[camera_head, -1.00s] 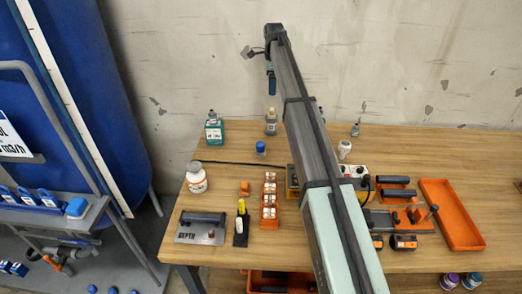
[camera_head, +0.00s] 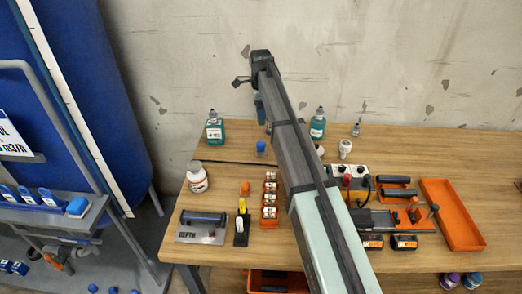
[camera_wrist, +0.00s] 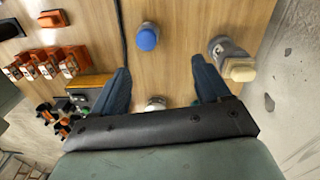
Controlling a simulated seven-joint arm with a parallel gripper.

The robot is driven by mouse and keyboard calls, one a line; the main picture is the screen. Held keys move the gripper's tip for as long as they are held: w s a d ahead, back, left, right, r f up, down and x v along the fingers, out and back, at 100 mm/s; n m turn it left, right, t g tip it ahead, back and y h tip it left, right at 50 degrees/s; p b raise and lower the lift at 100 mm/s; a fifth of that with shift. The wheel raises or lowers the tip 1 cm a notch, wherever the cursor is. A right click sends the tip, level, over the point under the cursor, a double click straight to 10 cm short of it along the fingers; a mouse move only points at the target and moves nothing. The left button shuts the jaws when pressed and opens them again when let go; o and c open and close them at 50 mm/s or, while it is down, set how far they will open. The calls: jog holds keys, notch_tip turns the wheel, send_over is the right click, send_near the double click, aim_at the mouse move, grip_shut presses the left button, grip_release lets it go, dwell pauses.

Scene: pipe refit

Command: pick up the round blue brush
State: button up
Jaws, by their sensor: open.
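The small upright piece with the round blue top (camera_head: 261,149), which I take for the brush, stands on the wooden table (camera_head: 390,150) near its back. In the wrist view its blue top (camera_wrist: 147,38) shows from above, beyond the fingertips. My gripper (camera_wrist: 162,72) is open, one dark blue finger on each side, with nothing held between them. The blue piece lies ahead of the gap, apart from both fingers. In the head view my gripper (camera_head: 260,110) is above the table's back part, mostly hidden by my arm.
A cream-capped bottle (camera_wrist: 235,60) stands close to the right finger in the wrist view. Green-labelled bottles stand left (camera_head: 214,130) and right (camera_head: 317,125). A black cable (camera_wrist: 122,35) runs beside the brush. Orange boxes (camera_head: 269,205) and a white jar (camera_head: 196,178) are nearer the front.

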aim_at(262, 142)
jog(key=shift+n, duration=0.9)
jog(key=f, duration=0.3)
jog(key=s+f, duration=0.1)
jog(key=f, duration=0.2)
jog(key=s+f, duration=0.1)
jog(key=f, duration=0.2)
jog(key=shift+s+d+f, duration=0.1)
jog(key=shift+s+d, duration=0.1)
jog(key=shift+d, duration=0.15)
jog(key=shift+s+a+f, duration=0.1)
jog(key=shift+f, duration=1.25)
jog(key=shift+s+f, duration=0.1)
jog(key=shift+f, duration=1.2)
jog(key=c, duration=1.1)
jog(key=shift+c, duration=0.2)
